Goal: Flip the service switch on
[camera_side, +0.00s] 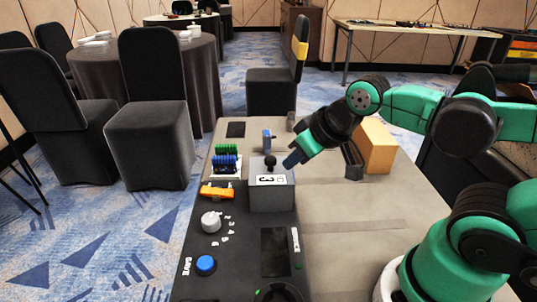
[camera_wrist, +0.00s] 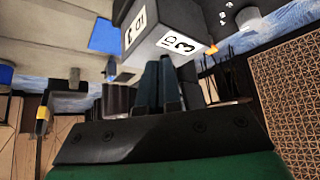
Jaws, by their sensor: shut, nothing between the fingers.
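My gripper (camera_side: 290,161) is shut and empty, its blue fingertips beside the upper right of a grey box (camera_side: 272,197) with a black knob on top and a label with a 3. Contact cannot be told. In the wrist view my closed fingers (camera_wrist: 160,82) point at the same box (camera_wrist: 165,32). The control panel (camera_side: 240,272) runs along the table's left side. No control is readably marked as the service switch. A small blue lever-like part (camera_side: 267,137) stands behind the box. An orange part (camera_side: 217,191) lies left of the box.
The panel also bears a white numbered knob (camera_side: 211,221), a blue button (camera_side: 205,265) marked SAVE, a dark screen (camera_side: 275,252) and green and blue connectors (camera_side: 225,158). A tan block (camera_side: 376,147) stands right of my gripper. The table (camera_side: 350,215) is clear in the middle.

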